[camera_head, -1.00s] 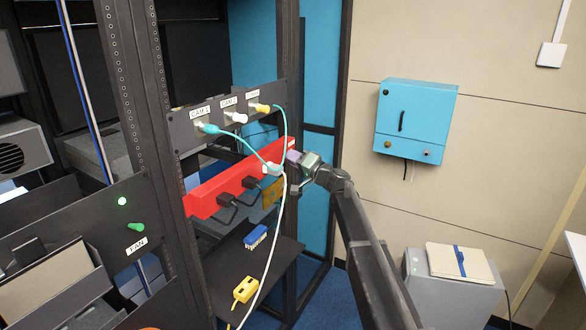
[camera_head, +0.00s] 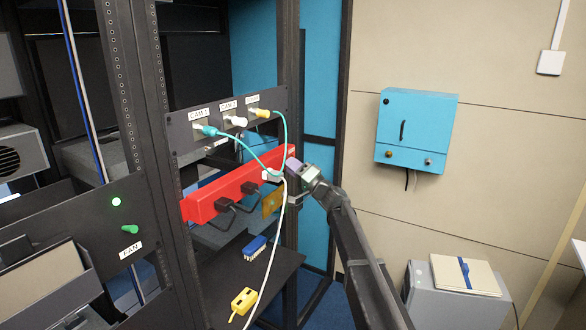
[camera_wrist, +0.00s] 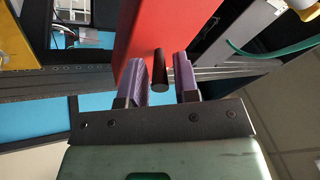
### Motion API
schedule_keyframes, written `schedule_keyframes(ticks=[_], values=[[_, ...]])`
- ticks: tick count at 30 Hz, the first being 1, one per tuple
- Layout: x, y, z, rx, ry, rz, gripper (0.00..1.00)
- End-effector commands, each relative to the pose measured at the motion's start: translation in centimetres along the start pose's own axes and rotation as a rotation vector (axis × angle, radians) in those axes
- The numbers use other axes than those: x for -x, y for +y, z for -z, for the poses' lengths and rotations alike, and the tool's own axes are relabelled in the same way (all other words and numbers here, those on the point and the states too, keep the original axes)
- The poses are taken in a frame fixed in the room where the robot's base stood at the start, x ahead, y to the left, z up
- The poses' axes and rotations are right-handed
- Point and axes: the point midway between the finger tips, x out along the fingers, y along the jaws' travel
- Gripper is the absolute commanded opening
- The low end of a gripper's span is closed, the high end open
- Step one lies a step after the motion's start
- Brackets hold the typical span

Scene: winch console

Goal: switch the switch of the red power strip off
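The red power strip (camera_head: 225,192) is fixed at a slant across the rack, with black plugs and a white plug in it. In the wrist view its red face (camera_wrist: 165,30) fills the top middle. A short black peg (camera_wrist: 159,70), which looks like its switch, stands out from that face. My gripper (camera_head: 290,167) is at the right end of the strip. In the wrist view my gripper (camera_wrist: 160,80) is open, with one purple finger on each side of the peg and gaps visible. The switch is hidden in the head view.
An orange-brown plate (camera_head: 273,203) is below the strip's right end. A yellow connector (camera_head: 243,300) and a blue brush-like block (camera_head: 255,247) lie on the shelf below.

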Motion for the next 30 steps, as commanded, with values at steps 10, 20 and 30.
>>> schedule_keyframes(ticks=[10, 20, 30], values=[[0.2, 0.1, 0.0, 0.000, 0.001, -0.001, 0.39], [7.2, 0.3, -0.4, 0.001, 0.002, -0.002, 0.39], [10.9, 0.0, 0.0, 0.000, 0.000, 0.000, 0.39]])
